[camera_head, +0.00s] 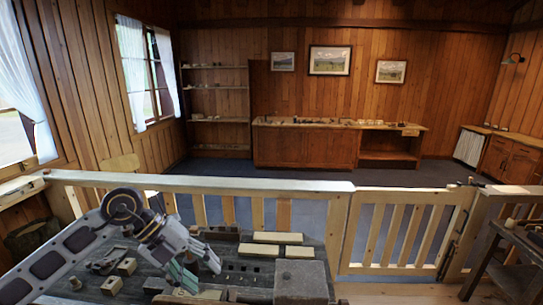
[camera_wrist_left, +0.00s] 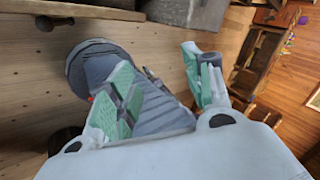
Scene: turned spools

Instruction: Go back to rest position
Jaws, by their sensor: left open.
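My left gripper (camera_head: 198,270) hangs over the left part of the dark workbench (camera_head: 240,273) in the head view, fingers pointing down. In the left wrist view, my left gripper (camera_wrist_left: 163,84) has its green-padded fingers apart with nothing held between them. The fingertips look apart from the things on the bench, though their exact height is hard to tell. My right gripper is in neither view. I cannot make out any spools for sure.
Pale bars (camera_head: 280,238) and a grey block (camera_head: 301,282) are on the bench, right of my gripper. Small wooden blocks (camera_head: 111,286) lie left of it. A wooden railing (camera_head: 210,184) stands behind the bench. Open floor (camera_head: 225,170) lies beyond the railing.

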